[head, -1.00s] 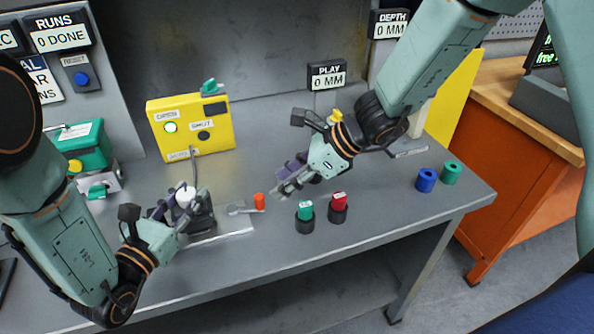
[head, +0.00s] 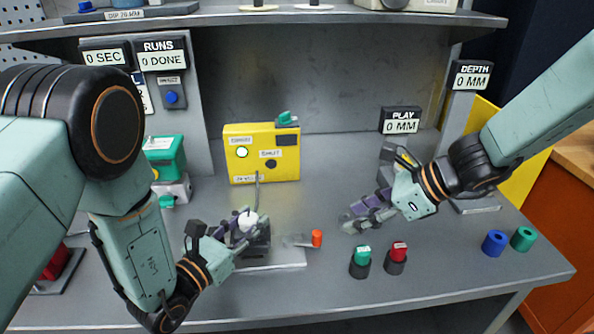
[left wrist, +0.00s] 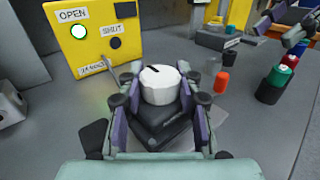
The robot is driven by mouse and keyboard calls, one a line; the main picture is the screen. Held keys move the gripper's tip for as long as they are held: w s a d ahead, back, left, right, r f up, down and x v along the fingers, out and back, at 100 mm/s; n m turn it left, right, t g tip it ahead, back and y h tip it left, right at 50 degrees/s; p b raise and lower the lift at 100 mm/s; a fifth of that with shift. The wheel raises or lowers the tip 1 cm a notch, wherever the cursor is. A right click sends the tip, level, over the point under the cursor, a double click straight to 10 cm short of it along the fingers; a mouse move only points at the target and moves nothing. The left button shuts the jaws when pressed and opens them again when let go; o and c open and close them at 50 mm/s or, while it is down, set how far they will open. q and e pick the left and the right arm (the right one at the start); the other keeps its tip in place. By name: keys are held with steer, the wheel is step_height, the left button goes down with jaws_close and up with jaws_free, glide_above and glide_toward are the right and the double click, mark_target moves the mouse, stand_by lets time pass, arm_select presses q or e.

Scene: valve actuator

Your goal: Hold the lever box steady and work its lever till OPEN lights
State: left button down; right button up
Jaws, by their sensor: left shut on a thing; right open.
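The lever box is a dark block with a round white cap (head: 248,222), on a pale plate (head: 285,260). The cap bears a black line in the left wrist view (left wrist: 160,84). A grey lever with an orange knob (head: 317,238) points right from it. My left gripper (head: 238,228) is shut on the lever box, fingers on both sides. My right gripper (head: 352,218) is open and empty, right of the knob and apart from it. On the yellow panel (head: 262,172), the OPEN lamp (head: 242,152) glows bright; the SHUT lamp (head: 271,164) is dark.
A green plug (head: 362,252) and a red plug (head: 399,250) stand in dark holders just right of the knob. A green-topped device (head: 165,160) stands at the left. The bench front is partly clear.

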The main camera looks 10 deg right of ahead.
stand_by(0.3)
arm_select(q)
steer(key=c, duration=0.8)
jaws_free()
